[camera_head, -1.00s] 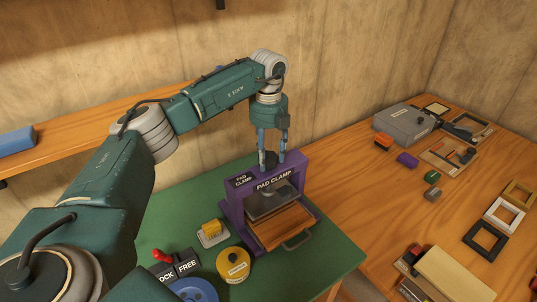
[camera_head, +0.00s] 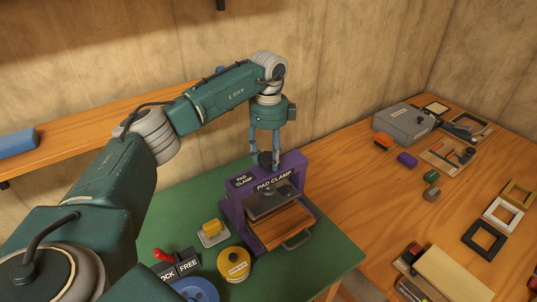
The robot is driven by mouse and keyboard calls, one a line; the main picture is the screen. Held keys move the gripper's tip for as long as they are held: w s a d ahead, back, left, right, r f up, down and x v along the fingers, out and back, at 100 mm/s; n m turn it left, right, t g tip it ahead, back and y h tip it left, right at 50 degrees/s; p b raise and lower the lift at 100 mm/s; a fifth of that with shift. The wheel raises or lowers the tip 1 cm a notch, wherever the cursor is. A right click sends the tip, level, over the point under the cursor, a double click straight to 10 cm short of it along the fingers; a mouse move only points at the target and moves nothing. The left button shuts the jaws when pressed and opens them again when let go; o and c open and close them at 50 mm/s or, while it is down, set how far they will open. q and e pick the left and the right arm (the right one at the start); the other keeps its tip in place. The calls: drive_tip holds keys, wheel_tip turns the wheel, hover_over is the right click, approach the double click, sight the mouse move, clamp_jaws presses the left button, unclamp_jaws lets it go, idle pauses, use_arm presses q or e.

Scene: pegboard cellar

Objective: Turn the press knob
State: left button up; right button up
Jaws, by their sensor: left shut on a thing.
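The purple press, labelled PAD CLAMP (camera_head: 291,167), stands on the green mat. Its dark knob (camera_head: 265,160) sits on top of the frame. My left gripper (camera_head: 265,163) points down from above with its blue fingers around the knob, shut on it. The fingers partly hide the knob. Under the press frame a grey plate (camera_head: 272,200) hangs above a wooden pad (camera_head: 281,224) with a handle at its front. My right gripper is not in view.
A LOCK/FREE block with a red lever (camera_head: 163,256), a yellow tin (camera_head: 233,264) and a yellow block on a dish (camera_head: 213,230) stand left of the press. The wooden table at right holds a grey box (camera_head: 403,123) and several frames.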

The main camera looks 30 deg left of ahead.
sight(268, 156)
use_arm(q)
drive_tip(key=n, duration=0.5)
drive_tip(key=shift+w+a+r, duration=0.1)
drive_tip(key=shift+w+r, duration=0.1)
drive_tip(key=shift+r, duration=0.1)
idle(0.5)
drive_tip(key=o, duration=1)
drive_tip(key=shift+o, duration=0.9)
drive_tip(key=shift+s+f, duration=0.1)
drive_tip(key=shift+f, duration=0.05)
wheel_tip(268, 156, up, 12)
